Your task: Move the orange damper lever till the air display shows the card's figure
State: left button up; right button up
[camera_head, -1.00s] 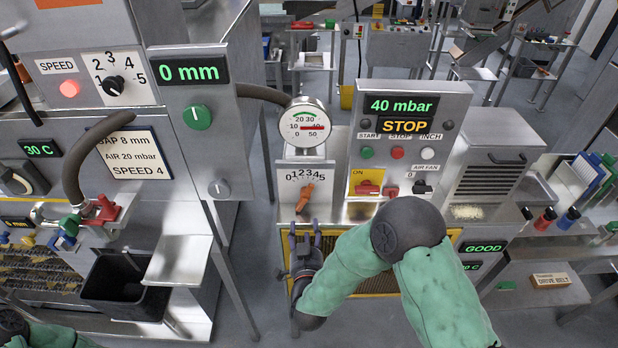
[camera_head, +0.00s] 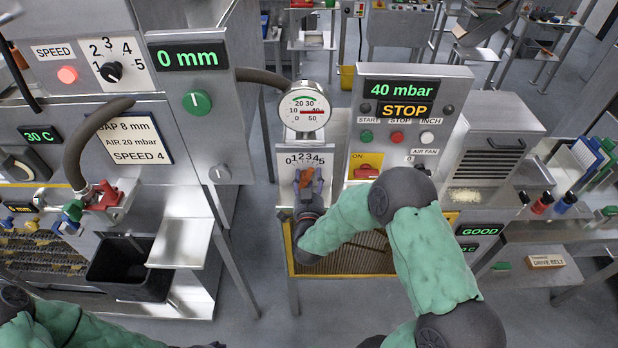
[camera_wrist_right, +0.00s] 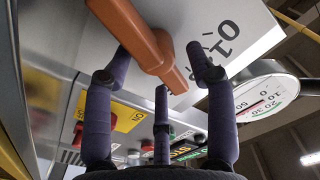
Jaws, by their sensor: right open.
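The orange damper lever (camera_head: 306,177) sits on a white plate (camera_head: 290,162) numbered 0 to 5; its exact setting is hard to read. My right gripper (camera_head: 308,184) is at the lever with its fingers apart. In the right wrist view the lever (camera_wrist_right: 143,35) reaches between the spread fingers (camera_wrist_right: 160,75); no firm grip shows. The air display (camera_head: 400,89) reads 40 mbar. The card (camera_head: 130,139) reads GAP 8 mm, AIR 20 mbar, SPEED 4, its first letter partly covered by a hose. My left arm shows at the lower left, but its gripper does not.
A round gauge (camera_head: 304,108) stands just above the lever plate, its red needle near 40. A control panel (camera_head: 440,125) with STOP lit and an ON switch (camera_head: 366,166) is close on the right. A grey cabinet (camera_head: 218,130) with a 0 mm display is on the left.

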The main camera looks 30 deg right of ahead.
jog(key=shift+w+d, duration=0.15)
jog(key=shift+w, duration=0.05)
jog(key=c, duration=1.1)
jog(key=shift+o, duration=0.2)
